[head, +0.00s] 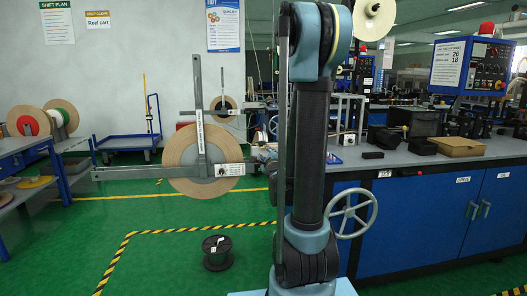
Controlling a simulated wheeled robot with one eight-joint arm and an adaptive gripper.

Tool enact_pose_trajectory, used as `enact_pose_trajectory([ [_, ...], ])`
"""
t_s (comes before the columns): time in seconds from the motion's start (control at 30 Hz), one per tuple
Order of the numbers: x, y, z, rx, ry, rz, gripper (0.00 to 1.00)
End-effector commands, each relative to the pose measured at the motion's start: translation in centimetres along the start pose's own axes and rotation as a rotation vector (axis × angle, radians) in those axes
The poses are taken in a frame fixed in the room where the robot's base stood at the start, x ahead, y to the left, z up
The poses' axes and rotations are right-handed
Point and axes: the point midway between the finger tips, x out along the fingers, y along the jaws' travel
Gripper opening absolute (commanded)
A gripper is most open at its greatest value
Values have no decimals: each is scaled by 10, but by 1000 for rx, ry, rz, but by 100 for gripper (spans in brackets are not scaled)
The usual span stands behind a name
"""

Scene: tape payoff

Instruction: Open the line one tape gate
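The tape payoff stands left of centre, with a large tan tape reel (178,150). A grey metal frame crosses the front of the reel: an upright bar (198,95) with a narrow white label, and a long horizontal bar (135,173) reaching left. I take this frame to be the gate, but its label is too small to read. A white sign (231,170) sits at the right end of the horizontal bar. My arm rises right of the reel and hides what lies behind it. My gripper is not visible.
A black spool (217,253) lies on the green floor near the yellow-black floor tape. A blue cabinet bench (420,215) with a handwheel (350,213) fills the right. A blue cart (125,142) stands behind. A left bench holds reels (28,122). Floor before the payoff is mostly clear.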

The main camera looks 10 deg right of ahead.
Motion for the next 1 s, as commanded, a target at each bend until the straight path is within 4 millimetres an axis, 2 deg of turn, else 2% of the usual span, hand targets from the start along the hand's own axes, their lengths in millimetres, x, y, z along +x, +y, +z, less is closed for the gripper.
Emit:
enact_pose_trajectory([
  [0.3, 54, 0, 0, 0, 1, 0, 31],
  [0.5, 83, 0, 0, -1, 1, 0, 31],
  [0.7, 98, -1, 0, 0, 1, 0, 31],
  [1.0, 101, -1, 0, -1, 1, 0, 31],
])
